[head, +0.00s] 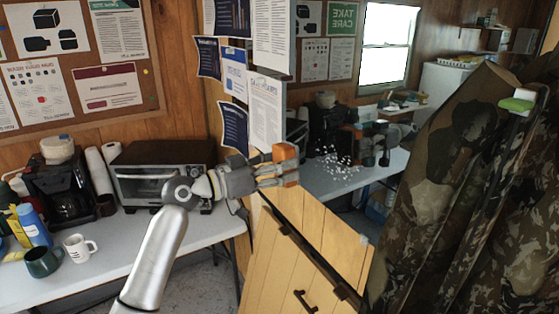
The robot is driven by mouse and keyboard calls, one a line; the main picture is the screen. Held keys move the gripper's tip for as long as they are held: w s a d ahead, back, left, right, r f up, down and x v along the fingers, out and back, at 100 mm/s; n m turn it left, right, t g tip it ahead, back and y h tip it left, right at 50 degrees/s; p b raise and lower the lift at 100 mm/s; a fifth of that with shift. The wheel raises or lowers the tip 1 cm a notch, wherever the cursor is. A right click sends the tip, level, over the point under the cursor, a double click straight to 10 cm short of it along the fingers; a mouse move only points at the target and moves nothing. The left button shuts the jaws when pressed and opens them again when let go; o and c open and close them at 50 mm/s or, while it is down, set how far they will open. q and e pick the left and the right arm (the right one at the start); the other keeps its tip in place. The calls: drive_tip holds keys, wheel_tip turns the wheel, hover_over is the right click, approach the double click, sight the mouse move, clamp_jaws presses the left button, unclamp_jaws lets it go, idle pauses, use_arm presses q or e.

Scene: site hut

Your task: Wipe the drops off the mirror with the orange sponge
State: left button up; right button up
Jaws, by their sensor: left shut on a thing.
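The mirror (340,75) stands in the middle and reflects the window, a wall board and a table. A cluster of small white drops (336,166) shows on its lower part. My left gripper (279,168) is shut on the orange sponge (285,152) near the mirror's left edge, left of the drops. I cannot tell whether the sponge touches the glass. A reflection of my gripper and the sponge shows in the mirror, right of and above the drops. My right gripper is not in view.
A camouflage jacket (460,190) hangs close on the right. A light wooden door (290,255) is below the mirror. On the white table (130,245) at left are a toaster oven (160,172), a coffee maker (65,185) and mugs. Papers hang left of the mirror.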

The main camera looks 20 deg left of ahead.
sight(353, 176)
use_arm(q)
drive_tip(key=p+x, duration=0.1)
drive_tip(key=x, duration=0.5)
idle(0.3)
drive_tip(key=shift+x, duration=1)
idle(0.4)
drive_tip(key=shift+s+d+p, duration=0.55)
drive_tip(key=shift+s+d, duration=0.75)
drive_tip(key=shift+d, duration=0.2)
drive_tip(key=shift+s+d+p, duration=0.6)
drive_tip(key=shift+s+d, duration=0.15)
drive_tip(key=shift+d, duration=0.3)
drive_tip(key=shift+s+d+p, duration=0.6)
drive_tip(key=shift+s+d, duration=0.2)
drive_tip(key=shift+d, duration=0.2)
drive_tip(key=shift+s+d+p, duration=0.6)
drive_tip(key=shift+s+d, duration=0.15)
drive_tip(key=shift+d, duration=0.3)
